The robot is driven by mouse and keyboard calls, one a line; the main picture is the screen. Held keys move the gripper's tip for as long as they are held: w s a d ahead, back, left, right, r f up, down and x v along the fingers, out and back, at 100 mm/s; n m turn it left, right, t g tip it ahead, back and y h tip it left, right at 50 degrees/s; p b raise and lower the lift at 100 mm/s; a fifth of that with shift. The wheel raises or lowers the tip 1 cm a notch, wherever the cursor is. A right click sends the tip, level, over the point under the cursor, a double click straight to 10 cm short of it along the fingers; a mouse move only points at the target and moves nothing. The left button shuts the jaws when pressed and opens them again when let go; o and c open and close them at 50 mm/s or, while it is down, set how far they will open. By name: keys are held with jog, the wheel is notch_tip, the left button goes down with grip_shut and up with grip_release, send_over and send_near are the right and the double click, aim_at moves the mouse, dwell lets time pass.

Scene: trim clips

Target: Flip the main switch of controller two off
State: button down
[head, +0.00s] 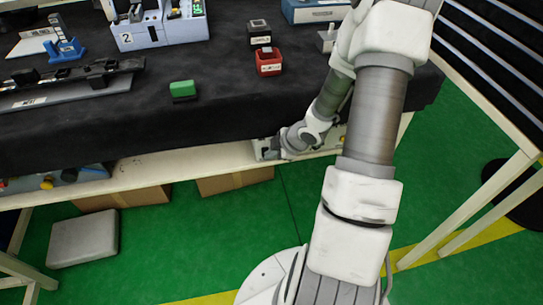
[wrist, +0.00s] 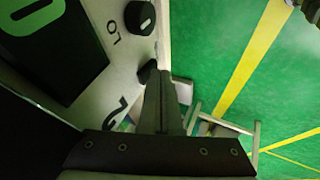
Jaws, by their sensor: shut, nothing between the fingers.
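In the wrist view, a pale panel marked with a "2" (wrist: 120,112) fills the left, seen sideways; it is the face of controller two (wrist: 125,60). It carries a dark display with a green digit, a black knob (wrist: 140,16) with a white mark near "LO", and a smaller black switch or knob (wrist: 147,72). My gripper (wrist: 165,76) is shut and empty, its tips right beside the smaller black part. I cannot tell whether they touch. In the head view, the controller (head: 330,142) is a pale box below the tabletop, mostly hidden by my arm; my gripper (head: 270,154) is at its left part.
The black-covered table (head: 215,120) overhangs the pale shelf (head: 140,165). A blue-grey unit (head: 150,35) also marked "2", a green block (head: 183,90) and a red block (head: 269,62) stand on top. Cardboard boxes (head: 235,181) lie below.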

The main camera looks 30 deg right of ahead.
jog(key=shift+w+f, duration=0.1)
jog(key=shift+w, duration=0.05)
dwell(0.3)
jog(key=shift+r+p, duration=0.85)
jog(key=shift+p, duration=0.15)
